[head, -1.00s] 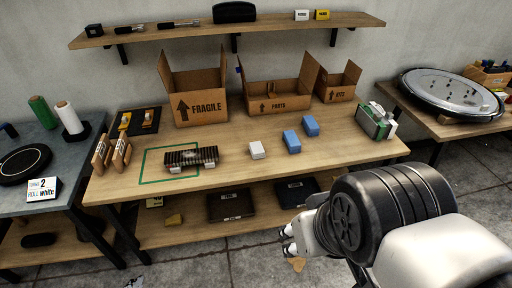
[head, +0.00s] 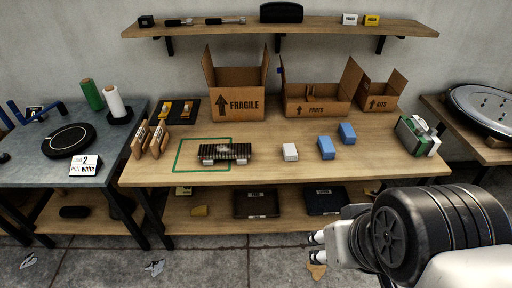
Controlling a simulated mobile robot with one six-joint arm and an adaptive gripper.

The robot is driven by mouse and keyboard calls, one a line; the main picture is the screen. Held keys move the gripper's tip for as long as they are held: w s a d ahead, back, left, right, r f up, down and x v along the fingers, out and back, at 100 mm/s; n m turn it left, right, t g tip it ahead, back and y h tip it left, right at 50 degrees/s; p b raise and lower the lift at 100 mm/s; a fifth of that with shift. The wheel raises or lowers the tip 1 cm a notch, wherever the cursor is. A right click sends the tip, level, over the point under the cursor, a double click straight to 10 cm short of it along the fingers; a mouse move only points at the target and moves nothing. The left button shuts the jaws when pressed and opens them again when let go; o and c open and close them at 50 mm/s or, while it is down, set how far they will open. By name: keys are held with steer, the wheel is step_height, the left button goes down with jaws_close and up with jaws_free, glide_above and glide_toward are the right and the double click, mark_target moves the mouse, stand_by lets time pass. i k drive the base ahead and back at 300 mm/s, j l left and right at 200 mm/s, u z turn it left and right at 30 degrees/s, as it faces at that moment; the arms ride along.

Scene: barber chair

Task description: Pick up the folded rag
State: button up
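No thing is plainly a folded rag at this size. A small yellow-tan piece (head: 200,211) lies on the lower shelf under the middle workbench; it may be folded cloth, but I cannot tell. A flat tan scrap (head: 316,270) lies on the floor, just below my gripper in the picture. Two blue blocks (head: 326,148) sit on the bench top beside a white one (head: 290,152). My gripper (head: 316,247) is at lower right, in front of the bench. Its two fingertips are apart and nothing shows between them.
The middle workbench (head: 390,171) carries open cardboard boxes (head: 236,105) at the back and a dark ribbed part (head: 224,152) by a green outline. Dark trays (head: 256,203) are on its lower shelf.

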mark_target(290, 151)
steer(key=i+l, duration=0.15)
steer(key=i, duration=0.65)
steer(key=i+l, duration=0.1)
steer(key=i, duration=0.75)
